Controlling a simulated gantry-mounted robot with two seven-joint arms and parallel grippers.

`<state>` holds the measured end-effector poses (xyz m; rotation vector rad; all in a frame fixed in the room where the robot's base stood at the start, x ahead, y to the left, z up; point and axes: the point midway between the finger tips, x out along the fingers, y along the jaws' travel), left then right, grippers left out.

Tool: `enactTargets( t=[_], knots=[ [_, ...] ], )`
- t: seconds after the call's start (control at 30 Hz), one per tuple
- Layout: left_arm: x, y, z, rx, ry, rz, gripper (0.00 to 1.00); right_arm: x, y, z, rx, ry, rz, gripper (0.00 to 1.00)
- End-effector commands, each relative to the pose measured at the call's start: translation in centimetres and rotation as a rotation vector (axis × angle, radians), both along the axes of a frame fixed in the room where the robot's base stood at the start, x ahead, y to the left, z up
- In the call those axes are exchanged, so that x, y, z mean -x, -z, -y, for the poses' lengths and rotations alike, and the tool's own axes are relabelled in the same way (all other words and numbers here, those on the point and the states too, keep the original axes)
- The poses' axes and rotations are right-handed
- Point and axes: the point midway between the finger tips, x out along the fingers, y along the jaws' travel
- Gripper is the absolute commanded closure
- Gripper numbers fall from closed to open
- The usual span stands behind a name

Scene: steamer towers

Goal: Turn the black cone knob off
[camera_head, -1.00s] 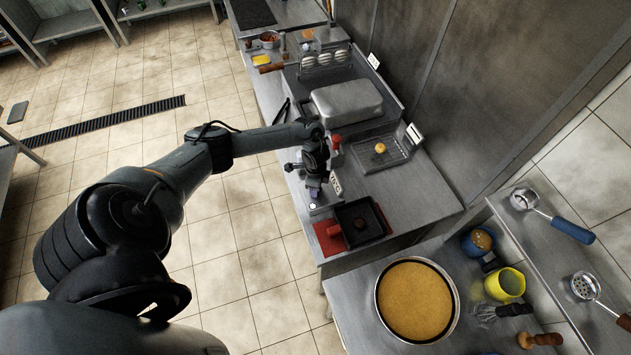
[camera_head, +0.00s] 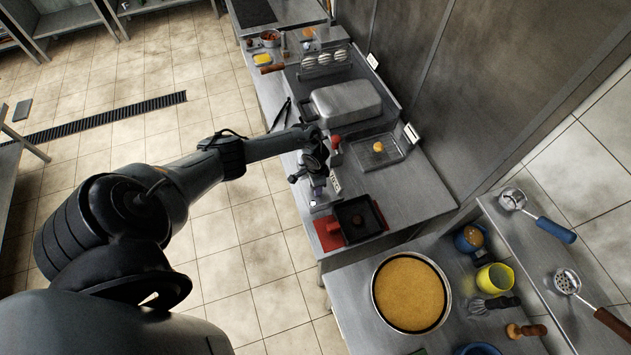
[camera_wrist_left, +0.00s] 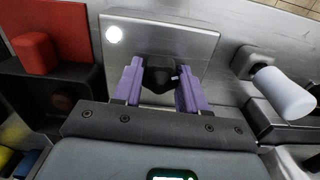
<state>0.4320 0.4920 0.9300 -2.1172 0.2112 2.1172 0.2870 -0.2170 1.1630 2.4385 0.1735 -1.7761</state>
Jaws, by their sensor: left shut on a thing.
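The black cone knob (camera_wrist_left: 159,72) sits on a square metal panel (camera_wrist_left: 205,45) in the left wrist view. My left gripper (camera_wrist_left: 158,88) has its two purple fingers on either side of the knob and is shut on it. A round white light (camera_wrist_left: 115,34) glows on the panel, left of the knob. In the head view my left gripper (camera_head: 318,187) is at the front edge of the counter, and the knob is hidden there. The light (camera_head: 313,203) shows just below the gripper. My right gripper is not in view.
A black square pan (camera_head: 360,217) and a red board (camera_head: 328,234) lie close in front of the gripper. A closed metal box (camera_head: 345,102) and a wire tray (camera_head: 390,151) stand behind. In the wrist view a white cylindrical handle (camera_wrist_left: 283,93) is right of the fingers.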

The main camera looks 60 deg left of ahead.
Motion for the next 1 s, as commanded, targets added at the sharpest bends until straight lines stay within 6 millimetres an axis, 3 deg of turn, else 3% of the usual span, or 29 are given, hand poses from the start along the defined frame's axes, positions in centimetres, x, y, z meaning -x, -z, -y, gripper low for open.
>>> enactTargets(
  t=[0.1,0.33,1.0],
  knots=[
    [0.2,-0.2,0.1,0.000,-0.178,-0.003,1.00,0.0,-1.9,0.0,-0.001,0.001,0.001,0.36],
    [0.2,0.2,0.0,-0.002,-0.391,-0.002,1.00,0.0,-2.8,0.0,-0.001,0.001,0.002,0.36],
    [0.3,0.5,-0.1,-0.003,-0.407,-0.002,1.00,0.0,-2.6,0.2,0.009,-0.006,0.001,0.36]
  ],
)
